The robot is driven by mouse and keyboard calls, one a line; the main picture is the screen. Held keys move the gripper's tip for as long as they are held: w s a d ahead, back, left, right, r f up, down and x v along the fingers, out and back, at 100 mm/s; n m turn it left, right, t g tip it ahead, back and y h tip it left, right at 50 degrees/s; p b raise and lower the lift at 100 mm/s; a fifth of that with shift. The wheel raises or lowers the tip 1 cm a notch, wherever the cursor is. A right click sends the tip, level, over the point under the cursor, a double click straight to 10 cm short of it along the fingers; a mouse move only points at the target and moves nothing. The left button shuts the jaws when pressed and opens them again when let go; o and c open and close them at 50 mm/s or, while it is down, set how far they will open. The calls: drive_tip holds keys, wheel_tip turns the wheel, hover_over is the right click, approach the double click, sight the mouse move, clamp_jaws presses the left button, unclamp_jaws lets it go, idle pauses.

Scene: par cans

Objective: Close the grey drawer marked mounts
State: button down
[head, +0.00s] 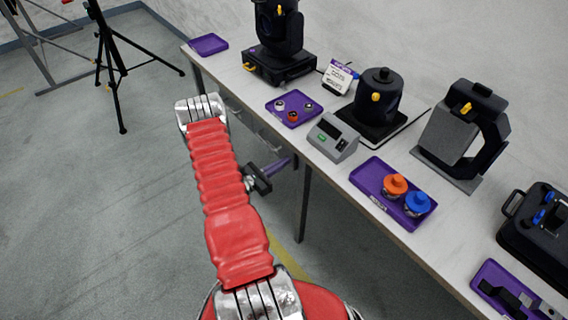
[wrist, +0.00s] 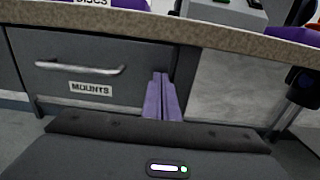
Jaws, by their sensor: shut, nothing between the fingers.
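The grey drawer (wrist: 55,88) marked mounts is in the wrist view, under the table edge, with a silver bar handle (wrist: 80,68) and a white label reading MOUNTS (wrist: 90,88). I cannot tell how far its front stands out. My gripper (wrist: 161,76) has its purple fingers shut together with nothing between them. They overlap the right part of the drawer front in the wrist view, right of the handle and label; contact cannot be told. In the head view my gripper (head: 288,160) is beside the table's front edge, and my red-sleeved arm hides part of the area.
The long table (head: 335,178) carries black stage lights, purple trays (head: 360,182), a grey device (head: 333,138) and orange and blue pieces. A table leg (head: 304,200) stands right of my gripper. A black tripod (head: 110,60) stands back left.

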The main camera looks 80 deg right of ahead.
drive_tip(key=v, duration=1.3)
drive_tip(key=shift+a, duration=0.2)
drive_tip(key=shift+s+f, duration=0.1)
drive_tip(key=shift+f, duration=0.05)
drive_tip(key=s+a+m+g+y, duration=0.2)
drive_tip(key=s+a+m+y, duration=0.4)
drive_tip(key=a, duration=0.4)
drive_tip(key=w+a+r+m+t+y, duration=0.3)
drive_tip(key=w+a+r+t+y, duration=0.15)
drive_tip(key=w+a+r, duration=0.5)
drive_tip(key=w+a+r+m+t+y, duration=0.3)
drive_tip(key=w+a+r+t, duration=0.3)
drive_tip(key=a+r, duration=0.65)
drive_tip(key=a+r+n+t, duration=0.1)
drive_tip(key=a+r+t, duration=0.7)
drive_tip(key=a+r, duration=0.6)
wheel_tip(320, 180, up, 3)
drive_tip(key=shift+a+y, duration=0.2)
drive_tip(key=shift+y, duration=0.25)
